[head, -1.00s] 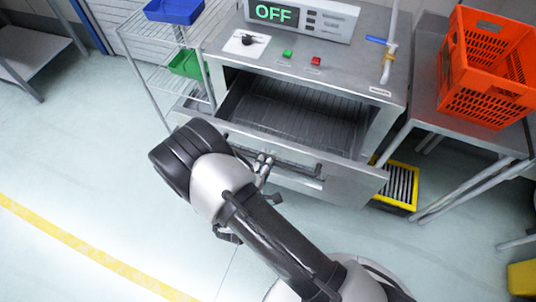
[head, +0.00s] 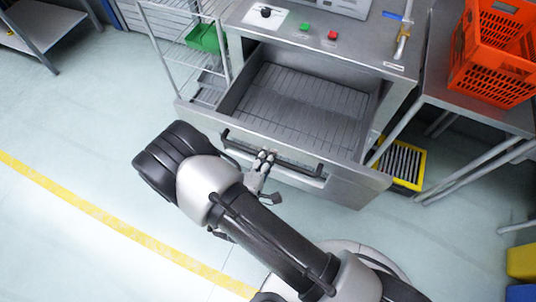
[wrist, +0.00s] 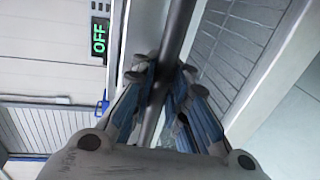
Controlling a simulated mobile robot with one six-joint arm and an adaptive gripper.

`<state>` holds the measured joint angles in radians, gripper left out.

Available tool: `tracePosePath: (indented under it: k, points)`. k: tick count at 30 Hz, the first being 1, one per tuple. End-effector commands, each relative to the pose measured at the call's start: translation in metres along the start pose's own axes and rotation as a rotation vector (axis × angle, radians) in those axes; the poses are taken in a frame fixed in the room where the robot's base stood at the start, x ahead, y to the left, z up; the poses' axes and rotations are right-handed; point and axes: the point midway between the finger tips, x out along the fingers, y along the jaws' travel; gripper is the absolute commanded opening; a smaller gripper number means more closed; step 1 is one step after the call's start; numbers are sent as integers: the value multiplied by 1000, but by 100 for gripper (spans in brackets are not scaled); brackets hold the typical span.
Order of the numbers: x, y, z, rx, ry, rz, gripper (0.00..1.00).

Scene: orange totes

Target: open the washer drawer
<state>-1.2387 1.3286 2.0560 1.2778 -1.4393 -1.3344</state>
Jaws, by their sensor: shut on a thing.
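The washer drawer (head: 290,112) is a grey metal drawer with a slatted floor, pulled well out of the steel washer, and its inside looks empty. Its front panel (head: 350,190) carries a dark horizontal bar handle (head: 235,145). My gripper (head: 265,158) is at the middle of this handle, outside the drawer front. In the wrist view the fingers (wrist: 163,75) are shut around the dark bar handle (wrist: 178,30), which runs between them. The drawer's slatted floor (wrist: 235,45) shows there behind the bar. The fingertips' far side is hidden.
The washer top (head: 350,40) has a green button (head: 305,27), a red button (head: 333,35) and a black knob (head: 266,12). An orange crate (head: 500,60) stands on a table at right. A wire rack (head: 170,50) is at left. The floor in front is clear.

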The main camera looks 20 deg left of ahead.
Motion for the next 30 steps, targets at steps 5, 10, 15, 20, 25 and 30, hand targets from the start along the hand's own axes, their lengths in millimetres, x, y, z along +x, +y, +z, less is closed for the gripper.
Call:
tracePosePath:
  k: [5, 10, 15, 20, 25, 30]
  points:
    - [0, 1, 0, 1, 1, 2, 19]
    - [0, 1, 0, 1, 0, 2, 31]
    - [0, 1, 0, 1, 0, 1, 34]
    - [0, 0, 0, 1, 0, 1, 34]
    - [-14, 0, -2, -1, 4, 1, 34]
    - [-48, 1, -2, -1, 8, 2, 34]
